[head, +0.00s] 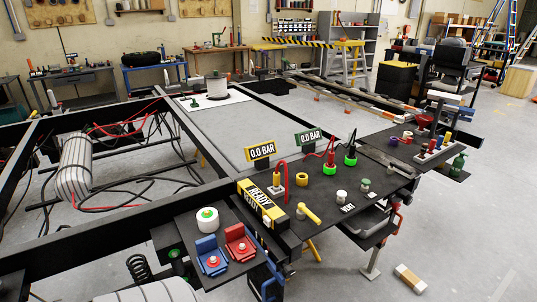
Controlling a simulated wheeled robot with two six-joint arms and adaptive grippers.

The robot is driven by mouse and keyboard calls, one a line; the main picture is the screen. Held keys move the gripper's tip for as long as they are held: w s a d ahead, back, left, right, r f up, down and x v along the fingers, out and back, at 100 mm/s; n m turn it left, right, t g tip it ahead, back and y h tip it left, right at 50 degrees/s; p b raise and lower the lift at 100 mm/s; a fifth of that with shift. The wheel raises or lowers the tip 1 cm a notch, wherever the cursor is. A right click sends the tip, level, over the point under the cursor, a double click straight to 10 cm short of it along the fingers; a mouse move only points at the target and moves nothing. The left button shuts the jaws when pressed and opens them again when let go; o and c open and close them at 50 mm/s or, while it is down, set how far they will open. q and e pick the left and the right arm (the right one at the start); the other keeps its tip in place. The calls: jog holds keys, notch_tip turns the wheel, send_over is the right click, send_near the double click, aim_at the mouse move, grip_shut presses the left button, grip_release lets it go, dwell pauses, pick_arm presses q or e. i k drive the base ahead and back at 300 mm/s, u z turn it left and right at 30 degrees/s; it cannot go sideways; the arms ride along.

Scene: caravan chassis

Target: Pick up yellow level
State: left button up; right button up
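A yellow lever-like piece (308,213) with a round end lies on the black panel of the chassis, near the panel's front edge. A yellow-and-black block marked READY (262,204) sits to its left. No thing here is clearly marked as a level, so I cannot tell for certain which yellow piece it is. Neither of my grippers shows in the head view.
Red and blue switches (239,243) and a white-green button (207,219) are left of the panel. Two 0.0 BAR displays (261,151), a yellow ring (302,180) and red and green connectors (330,168) stand behind. Floor at right is mostly clear, with a small block (410,279).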

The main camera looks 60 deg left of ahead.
aim_at(260, 202)
jog(key=u, duration=0.6)
jog(key=i, duration=0.75)
jog(key=u, duration=0.8)
